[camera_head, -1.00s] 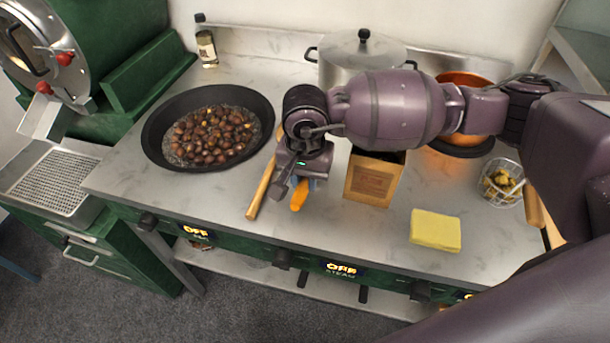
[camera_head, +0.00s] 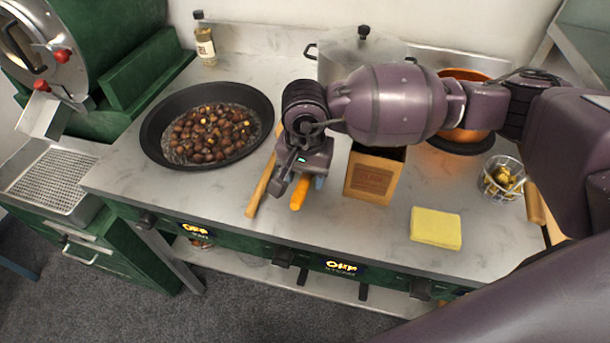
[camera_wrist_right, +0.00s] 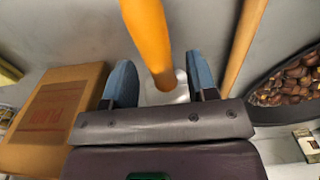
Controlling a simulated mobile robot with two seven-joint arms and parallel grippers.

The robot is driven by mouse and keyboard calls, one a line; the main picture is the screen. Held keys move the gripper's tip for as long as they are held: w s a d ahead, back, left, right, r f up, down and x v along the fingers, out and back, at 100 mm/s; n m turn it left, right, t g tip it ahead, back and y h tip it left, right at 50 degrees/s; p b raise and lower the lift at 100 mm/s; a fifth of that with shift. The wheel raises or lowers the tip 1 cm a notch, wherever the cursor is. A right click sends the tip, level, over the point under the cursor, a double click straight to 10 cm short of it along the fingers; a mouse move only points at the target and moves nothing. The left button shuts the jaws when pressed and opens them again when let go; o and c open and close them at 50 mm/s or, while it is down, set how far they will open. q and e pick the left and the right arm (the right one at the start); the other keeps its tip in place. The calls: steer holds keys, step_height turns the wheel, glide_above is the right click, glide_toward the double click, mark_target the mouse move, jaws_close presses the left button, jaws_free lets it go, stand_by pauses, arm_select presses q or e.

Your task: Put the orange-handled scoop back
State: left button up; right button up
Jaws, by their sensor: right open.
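The orange-handled scoop lies on the counter; its orange handle (camera_head: 299,194) sticks out toward the front edge, left of the brown box, with the rest hidden under my gripper. In the right wrist view the orange handle (camera_wrist_right: 150,40) runs between the two blue fingertips. My right gripper (camera_head: 303,181) is open and sits over the handle, with a finger on each side of it; in the wrist view the gripper (camera_wrist_right: 160,85) shows gaps between the fingers and the handle. My left gripper is not in view.
A wooden stick (camera_head: 262,187) lies just left of the scoop. A brown box (camera_head: 372,177) stands close on the right. Counter front left is clear.

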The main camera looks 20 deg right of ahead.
step_height(320, 180, up, 10)
steer(key=shift+p, duration=0.3)
steer(key=shift+s, duration=0.1)
